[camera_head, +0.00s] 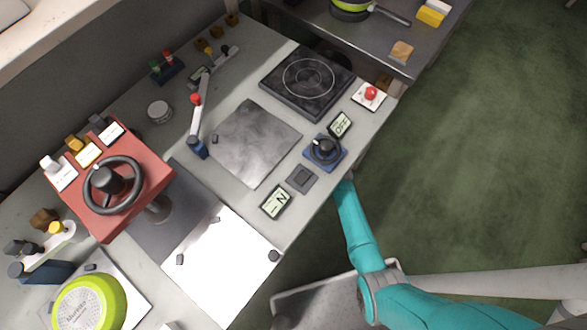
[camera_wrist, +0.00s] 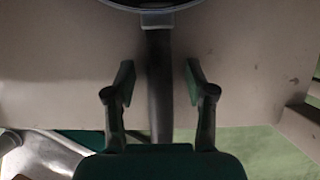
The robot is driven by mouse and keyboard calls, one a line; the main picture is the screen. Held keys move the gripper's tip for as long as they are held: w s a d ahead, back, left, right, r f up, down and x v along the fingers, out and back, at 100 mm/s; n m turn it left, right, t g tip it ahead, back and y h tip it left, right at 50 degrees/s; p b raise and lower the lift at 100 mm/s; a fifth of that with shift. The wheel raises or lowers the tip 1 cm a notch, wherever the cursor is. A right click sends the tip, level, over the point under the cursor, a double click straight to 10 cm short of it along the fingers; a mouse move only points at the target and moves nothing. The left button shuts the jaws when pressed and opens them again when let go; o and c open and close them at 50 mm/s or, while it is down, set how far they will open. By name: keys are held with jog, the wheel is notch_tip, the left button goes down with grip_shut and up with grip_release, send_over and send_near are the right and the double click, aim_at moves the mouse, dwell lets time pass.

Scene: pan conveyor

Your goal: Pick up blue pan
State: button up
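A pan (camera_wrist: 150,5) shows only as a dark curved rim at the top of the wrist view; its colour cannot be told there. Its dark handle (camera_wrist: 159,85) runs straight down between the two fingers of my gripper (camera_wrist: 160,82). The fingers are open, with a visible gap on each side of the handle. No blue pan shows in the head view. There my teal arm reaches the workbench's near edge, and my gripper is not visible.
The grey workbench (camera_head: 235,97) carries a black hotplate (camera_head: 308,80), a red button (camera_head: 370,92), a blue-based knob (camera_head: 324,149) and a red wheel unit (camera_head: 140,205). A lime green pan (camera_head: 88,303) lies bottom-up at lower left. Another green pan (camera_head: 352,5) stands on the far table. Green floor is free at right.

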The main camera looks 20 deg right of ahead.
grip_shut()
jog(key=shift+s, duration=0.15)
